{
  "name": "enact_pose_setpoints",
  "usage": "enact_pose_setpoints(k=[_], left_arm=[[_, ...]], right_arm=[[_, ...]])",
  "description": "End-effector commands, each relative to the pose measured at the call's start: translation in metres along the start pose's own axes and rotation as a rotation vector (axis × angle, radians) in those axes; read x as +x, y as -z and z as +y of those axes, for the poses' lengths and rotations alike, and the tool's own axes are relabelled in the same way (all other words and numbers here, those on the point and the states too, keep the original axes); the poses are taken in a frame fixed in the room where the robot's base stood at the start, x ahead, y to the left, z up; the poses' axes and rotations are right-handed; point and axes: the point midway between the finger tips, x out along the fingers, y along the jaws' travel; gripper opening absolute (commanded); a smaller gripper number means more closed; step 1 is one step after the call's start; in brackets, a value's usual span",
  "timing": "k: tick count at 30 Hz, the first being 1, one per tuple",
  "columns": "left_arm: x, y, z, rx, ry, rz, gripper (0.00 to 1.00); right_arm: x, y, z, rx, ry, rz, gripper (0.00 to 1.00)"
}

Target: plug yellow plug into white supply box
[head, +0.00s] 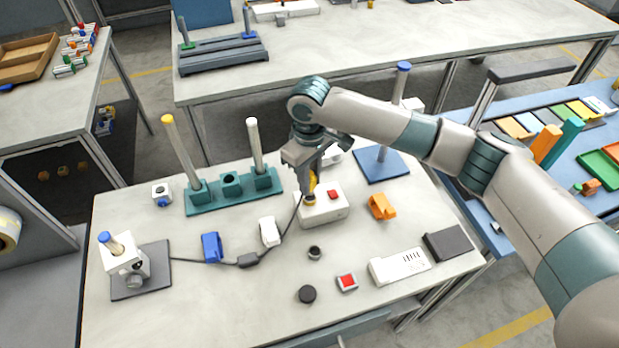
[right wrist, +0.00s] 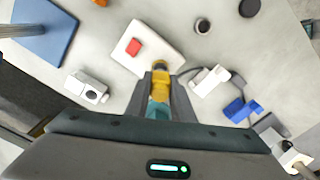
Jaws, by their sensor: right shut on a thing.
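My right gripper (head: 309,187) is shut on the yellow plug (head: 312,182) and points down over the white supply box (head: 335,207). The box has a red button on top. The plug is upright, with its lower end at the left part of the box top, by a dark socket ring. I cannot tell how deep it sits. In the right wrist view the plug (right wrist: 160,80) lies between the fingers, its dark tip at the near edge of the supply box (right wrist: 165,45). A dark cable runs from the plug side to a black block (head: 248,260). My left gripper is not in view.
A blue plug-like piece (head: 212,247), a white one (head: 270,232) and an orange one (head: 382,206) lie around the box. A teal rack with tall posts (head: 233,203) stands behind left. A black knob (head: 307,294) and a red button block (head: 347,282) are in front.

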Motion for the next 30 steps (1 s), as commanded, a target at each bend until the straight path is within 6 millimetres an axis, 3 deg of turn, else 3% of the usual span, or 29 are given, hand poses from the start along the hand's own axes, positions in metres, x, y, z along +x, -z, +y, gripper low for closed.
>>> enact_pose_setpoints(k=[30], left_arm=[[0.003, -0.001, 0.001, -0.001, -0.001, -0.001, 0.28]], right_arm=[[0.038, 0.000, 0.000, 0.000, 0.000, 0.000, 0.00]])
